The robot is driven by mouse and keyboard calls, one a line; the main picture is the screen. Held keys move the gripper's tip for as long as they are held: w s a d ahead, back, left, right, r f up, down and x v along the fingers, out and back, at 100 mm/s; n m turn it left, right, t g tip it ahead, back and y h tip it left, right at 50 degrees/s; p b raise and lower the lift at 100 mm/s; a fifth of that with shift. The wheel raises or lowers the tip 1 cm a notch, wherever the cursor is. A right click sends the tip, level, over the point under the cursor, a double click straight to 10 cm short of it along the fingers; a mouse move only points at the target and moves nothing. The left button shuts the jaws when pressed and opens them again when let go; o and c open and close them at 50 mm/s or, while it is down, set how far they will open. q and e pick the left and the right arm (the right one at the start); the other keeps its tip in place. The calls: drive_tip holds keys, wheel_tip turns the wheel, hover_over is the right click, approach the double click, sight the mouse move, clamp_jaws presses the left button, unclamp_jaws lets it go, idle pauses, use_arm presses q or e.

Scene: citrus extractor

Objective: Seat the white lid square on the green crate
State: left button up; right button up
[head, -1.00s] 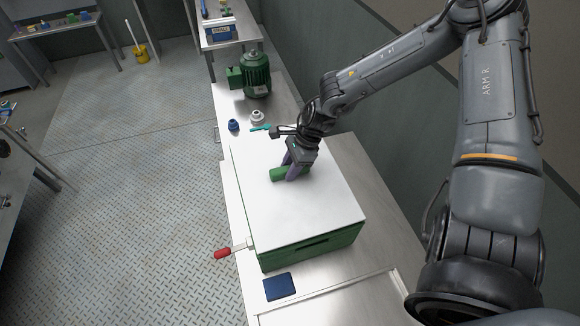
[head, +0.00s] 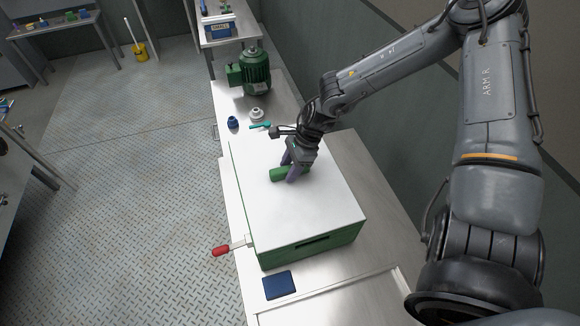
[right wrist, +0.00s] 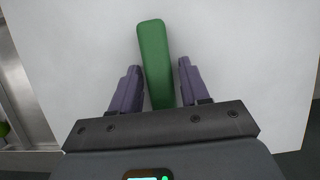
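The white lid (head: 310,209) lies flat over the green crate (head: 312,247) on the metal bench. The crate's near wall with its dark slot shows below the lid. The far edges are too small to judge for square fit. A green handle (head: 277,174) stands on the lid; it also shows in the right wrist view (right wrist: 154,50). My right gripper (head: 287,170) is down at the handle. In the right wrist view its two fingers (right wrist: 158,82) stand on either side of the handle, with a narrow gap on each side. My left gripper is out of view.
A red-handled tool (head: 222,251) sticks out beside the crate's near left corner. A dark blue block (head: 279,285) lies in front of the crate. Behind it are a teal item (head: 260,126), a blue part (head: 233,122), a pale fitting (head: 257,114) and a green motor (head: 255,74).

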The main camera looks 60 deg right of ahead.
drive_tip(key=shift+o, duration=1.4)
drive_tip(key=v, duration=0.9)
drive_tip(key=shift+s+r+p, duration=0.1)
drive_tip(key=shift+r+p, duration=0.25)
drive_tip(key=shift+s+d+r, duration=0.15)
drive_tip(key=shift+d+r, duration=0.05)
drive_tip(key=shift+r, duration=0.3)
drive_tip(key=shift+a, duration=0.1)
